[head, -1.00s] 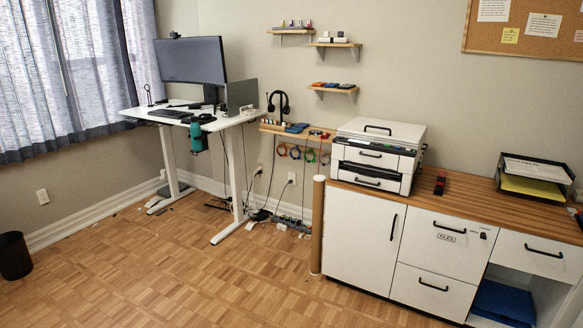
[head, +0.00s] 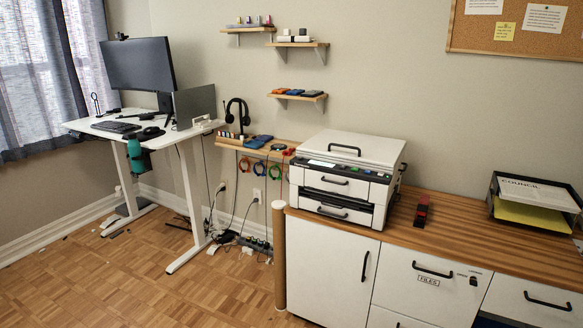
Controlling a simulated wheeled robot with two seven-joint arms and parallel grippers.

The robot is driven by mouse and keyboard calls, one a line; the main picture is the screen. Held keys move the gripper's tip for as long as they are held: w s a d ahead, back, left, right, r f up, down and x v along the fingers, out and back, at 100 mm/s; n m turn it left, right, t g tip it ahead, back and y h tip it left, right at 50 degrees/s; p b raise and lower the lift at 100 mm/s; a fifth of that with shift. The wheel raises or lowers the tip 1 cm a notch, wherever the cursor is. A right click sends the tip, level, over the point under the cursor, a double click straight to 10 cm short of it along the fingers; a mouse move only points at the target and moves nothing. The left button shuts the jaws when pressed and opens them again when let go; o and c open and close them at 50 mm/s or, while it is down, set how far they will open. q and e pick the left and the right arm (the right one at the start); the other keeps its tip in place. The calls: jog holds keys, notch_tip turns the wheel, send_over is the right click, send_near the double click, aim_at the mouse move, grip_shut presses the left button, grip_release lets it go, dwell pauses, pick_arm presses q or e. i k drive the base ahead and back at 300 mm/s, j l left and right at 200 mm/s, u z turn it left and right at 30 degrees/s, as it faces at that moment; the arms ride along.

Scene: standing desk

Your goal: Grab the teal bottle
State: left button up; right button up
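The teal bottle (head: 137,159) hangs at the front edge of the white standing desk (head: 108,138), just below the desktop. Neither of my grippers shows in the head view.
A monitor (head: 138,64), keyboard (head: 117,127) and mouse (head: 151,131) are on the desk. A wooden-topped cabinet (head: 452,215) with a printer (head: 345,177) stands at the right. A cardboard-coloured post (head: 279,256) stands beside it. Cables lie under the desk. The parquet floor (head: 110,280) in front is clear.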

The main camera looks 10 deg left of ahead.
aim_at(134, 148)
jog(key=i+j+u, duration=0.1)
jog(key=i+u, duration=0.6)
jog(key=i, duration=0.15)
jog(key=i+l+u, duration=0.15)
jog(key=i+u, duration=0.5)
jog(key=i, duration=1.15)
jog(key=i+j+z, duration=0.15)
jog(key=i+z, duration=0.15)
jog(key=i, duration=0.2)
jog(key=i+j+z, duration=0.3)
jog(key=i, duration=0.2)
